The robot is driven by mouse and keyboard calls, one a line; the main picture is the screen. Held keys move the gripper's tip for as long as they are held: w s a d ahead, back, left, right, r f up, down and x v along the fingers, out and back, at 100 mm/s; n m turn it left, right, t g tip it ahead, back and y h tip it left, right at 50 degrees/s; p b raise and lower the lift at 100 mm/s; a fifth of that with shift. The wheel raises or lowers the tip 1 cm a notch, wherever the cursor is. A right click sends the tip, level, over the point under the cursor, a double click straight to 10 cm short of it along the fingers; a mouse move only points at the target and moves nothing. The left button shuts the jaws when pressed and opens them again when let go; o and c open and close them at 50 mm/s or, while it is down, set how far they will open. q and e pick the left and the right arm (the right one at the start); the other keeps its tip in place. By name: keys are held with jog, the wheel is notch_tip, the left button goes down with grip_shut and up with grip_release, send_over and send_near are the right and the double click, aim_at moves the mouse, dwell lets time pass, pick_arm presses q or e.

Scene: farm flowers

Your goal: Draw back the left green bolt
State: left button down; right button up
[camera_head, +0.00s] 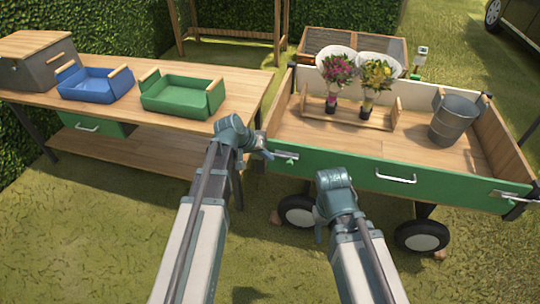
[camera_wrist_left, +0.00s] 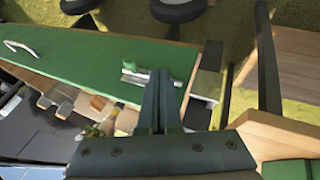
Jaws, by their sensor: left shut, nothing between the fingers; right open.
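The left green bolt (camera_head: 288,157) is a small green knob on a silver bar at the left end of the cart's green front board. It also shows in the left wrist view (camera_wrist_left: 130,68), just left of my fingertips. My left gripper (camera_head: 266,154) is shut and empty, with its tips right beside the bolt. In the left wrist view its fingers (camera_wrist_left: 161,78) are pressed together and overlap the bolt's silver bar; I cannot tell whether they touch it. My right gripper (camera_head: 319,236) is open and hangs low in front of the cart, its fingers mostly hidden.
The green front board (camera_head: 350,170) has a white handle (camera_head: 396,178) and a second bolt (camera_head: 512,196) at its right end. In the cart are two bouquets in a wooden rack (camera_head: 388,121) and a metal bucket (camera_head: 454,122). A workbench (camera_head: 225,87) with blue and green trays stands left.

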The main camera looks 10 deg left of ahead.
pick_arm(q)
jog(key=p+v, duration=0.6)
jog(key=v, duration=0.2)
jog(key=shift+a, duration=0.15)
jog(key=s+d+r+m+g+y+p, duration=0.2)
jog(key=s+d+r+y+p, duration=0.1)
jog(key=s+d+r+p, duration=0.4)
jog(key=s+d+r+m+g+y+p, duration=0.2)
jog(key=s+d+r+p, duration=0.5)
jog(key=s+p, duration=0.5)
jog(key=shift+s+r+g+y, duration=0.35)
jog(key=shift+r+g+y, duration=0.25)
jog(key=shift+r, duration=0.3)
